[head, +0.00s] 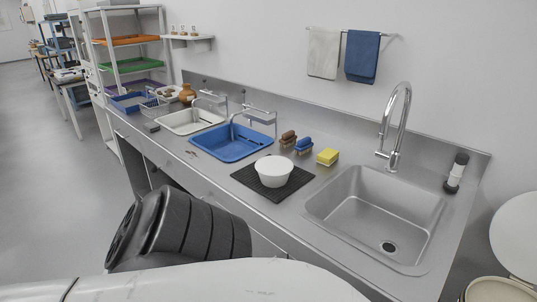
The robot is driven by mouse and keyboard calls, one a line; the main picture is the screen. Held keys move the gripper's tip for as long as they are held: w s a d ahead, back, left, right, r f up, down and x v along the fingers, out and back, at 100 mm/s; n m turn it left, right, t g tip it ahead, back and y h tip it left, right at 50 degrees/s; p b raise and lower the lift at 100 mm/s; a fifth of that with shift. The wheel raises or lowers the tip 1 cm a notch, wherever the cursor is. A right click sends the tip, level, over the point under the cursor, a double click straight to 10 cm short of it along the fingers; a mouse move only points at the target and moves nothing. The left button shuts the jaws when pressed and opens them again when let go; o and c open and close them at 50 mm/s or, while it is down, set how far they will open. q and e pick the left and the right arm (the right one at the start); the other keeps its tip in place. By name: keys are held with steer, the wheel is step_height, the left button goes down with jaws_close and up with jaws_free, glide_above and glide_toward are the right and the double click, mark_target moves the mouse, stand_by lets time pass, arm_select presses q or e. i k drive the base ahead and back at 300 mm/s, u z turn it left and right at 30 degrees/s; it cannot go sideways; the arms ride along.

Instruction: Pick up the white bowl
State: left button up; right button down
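The white bowl (273,172) stands upright, wide rim up, on a black mat (248,184) on the metal counter. It is between the blue basin and the steel sink, and nothing touches it but the mat. Neither of my grippers shows in the head view. Parts of my own arm, a black ribbed section and a pale link, fill the bottom of the view and hide part of the counter front.
A steel sink (385,215) with a tall tap (395,122) lies right of the bowl. A blue basin (231,143) and a white basin (190,121) are to the left. Behind the bowl lie a yellow sponge (327,157) and brushes (303,146).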

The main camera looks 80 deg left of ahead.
mark_target(274, 171)
steer(key=k, duration=0.65)
steer(key=u, duration=0.8)
